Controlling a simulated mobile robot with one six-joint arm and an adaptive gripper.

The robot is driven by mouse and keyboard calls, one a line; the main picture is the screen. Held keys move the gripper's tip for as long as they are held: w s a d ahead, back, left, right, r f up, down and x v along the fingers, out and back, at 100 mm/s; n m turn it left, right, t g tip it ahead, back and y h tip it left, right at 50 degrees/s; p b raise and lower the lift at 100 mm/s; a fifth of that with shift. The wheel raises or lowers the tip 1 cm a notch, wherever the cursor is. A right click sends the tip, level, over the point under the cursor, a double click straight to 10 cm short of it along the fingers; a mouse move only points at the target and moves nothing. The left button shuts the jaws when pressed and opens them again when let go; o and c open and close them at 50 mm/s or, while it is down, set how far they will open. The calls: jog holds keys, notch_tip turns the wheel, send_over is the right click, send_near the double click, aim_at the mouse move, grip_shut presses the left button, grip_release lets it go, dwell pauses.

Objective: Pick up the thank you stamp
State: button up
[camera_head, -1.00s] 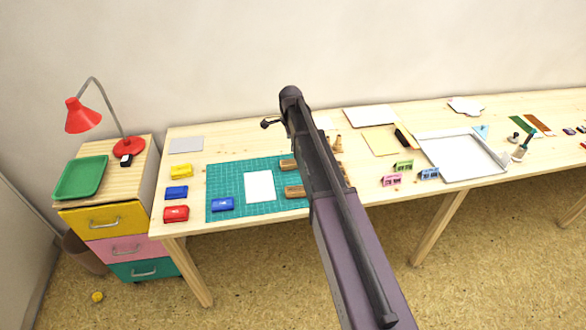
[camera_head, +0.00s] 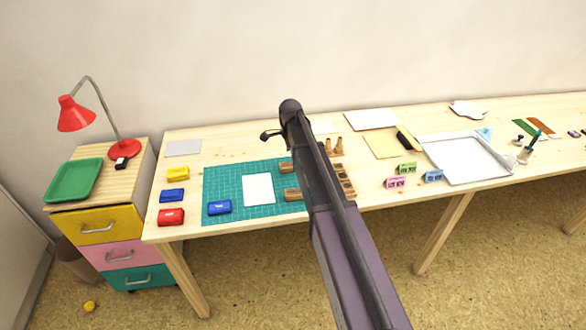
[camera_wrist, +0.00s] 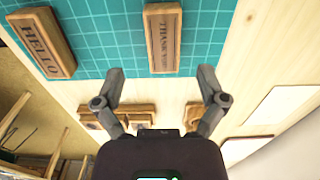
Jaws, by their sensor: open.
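The thank you stamp is a wooden block (camera_wrist: 162,38) with "THANK YOU" lettering, lying on the green cutting mat at the top middle of the wrist view. In the head view it appears to be the farther wooden block (camera_head: 286,168), just left of my arm. My gripper (camera_wrist: 161,73) is open and empty, its fingertips spread wider than the stamp and just below its near end in the picture. A second wooden stamp reading "HELLO" (camera_wrist: 40,42) lies to the left. In the head view my arm hides most of my gripper.
The cutting mat (camera_head: 225,177) also holds a white paper (camera_head: 258,188) and a blue inkpad (camera_head: 219,207). A row of wooden stamps (camera_head: 346,185) stands right of my arm. Small pink (camera_head: 396,183), green and blue boxes lie farther right. The table's front edge is near the mat.

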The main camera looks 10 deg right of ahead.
aim_at(290, 165)
jog(key=shift+f, duration=0.1)
jog(key=shift+w+a+f+b, duration=0.1)
jog(key=shift+f+b, duration=1.15)
jog(key=shift+b, duration=0.1)
jog(key=shift+w+a+f+b, duration=0.1)
jog(key=shift+f+b, duration=1.15)
jog(key=shift+b, duration=0.05)
jog(key=c, duration=1.2)
